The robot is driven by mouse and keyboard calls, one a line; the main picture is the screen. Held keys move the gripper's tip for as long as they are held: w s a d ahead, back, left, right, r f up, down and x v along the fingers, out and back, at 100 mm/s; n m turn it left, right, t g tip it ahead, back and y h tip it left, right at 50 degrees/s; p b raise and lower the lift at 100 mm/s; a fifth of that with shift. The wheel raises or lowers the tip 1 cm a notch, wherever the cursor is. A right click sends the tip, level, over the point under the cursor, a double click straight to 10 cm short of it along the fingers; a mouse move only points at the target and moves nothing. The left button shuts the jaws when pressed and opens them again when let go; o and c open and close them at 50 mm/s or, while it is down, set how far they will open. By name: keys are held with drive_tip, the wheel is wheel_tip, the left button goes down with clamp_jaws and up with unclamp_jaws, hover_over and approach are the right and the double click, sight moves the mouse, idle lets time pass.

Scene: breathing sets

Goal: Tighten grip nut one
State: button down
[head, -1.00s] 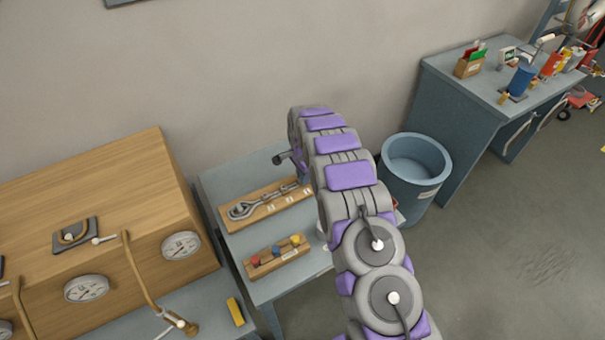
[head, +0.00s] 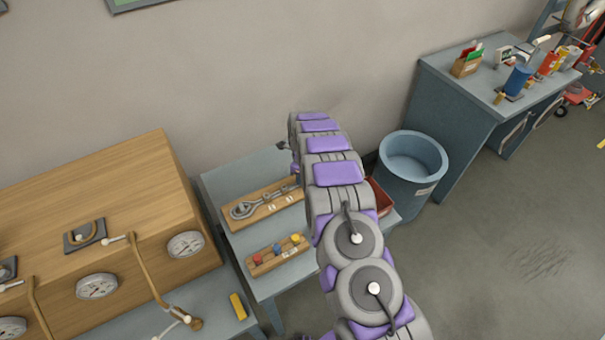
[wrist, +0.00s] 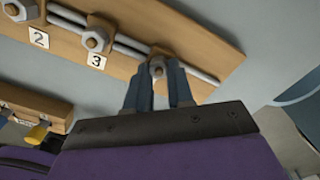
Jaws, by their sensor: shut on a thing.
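A long wooden board (wrist: 65,22) with metal rods and hex nuts lies on the grey table; it also shows in the head view (head: 232,224). In the wrist view one nut (wrist: 95,40) sits by label 3 (wrist: 97,61), and another (wrist: 18,9) is near label 2 (wrist: 38,37). My gripper (wrist: 159,78) is shut on a nut (wrist: 158,68) at the right end of the row. No number shows beside this nut, so I cannot tell which it is. My fingers partly hide it. In the head view my arm hides the gripper.
A smaller wooden block (head: 282,256) with red, blue and yellow knobs lies in front of the board. A wooden gauge cabinet (head: 110,215) stands left. A blue-grey bin (head: 410,180) and a red tray (head: 379,196) are right. Open floor lies at the lower right.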

drive_tip(key=m+p, duration=0.1)
drive_tip(key=m, duration=0.1)
drive_tip(key=m+p, duration=0.1)
drive_tip(key=m, duration=0.1)
drive_tip(key=shift+w+a+r+p, duration=0.15)
drive_tip(key=shift+r+p, duration=0.15)
drive_tip(key=shift+f+m+p, duration=0.1)
drive_tip(key=shift+m+p, duration=0.4)
drive_tip(key=shift+m, duration=0.3)
drive_tip(key=shift+f, duration=0.1)
drive_tip(key=c, duration=1)
unclamp_jaws()
drive_tip(key=shift+f, duration=0.1)
wheel_tip(320, 180, up, 17)
drive_tip(key=shift+r, duration=0.15)
drive_tip(key=shift+a, duration=0.1)
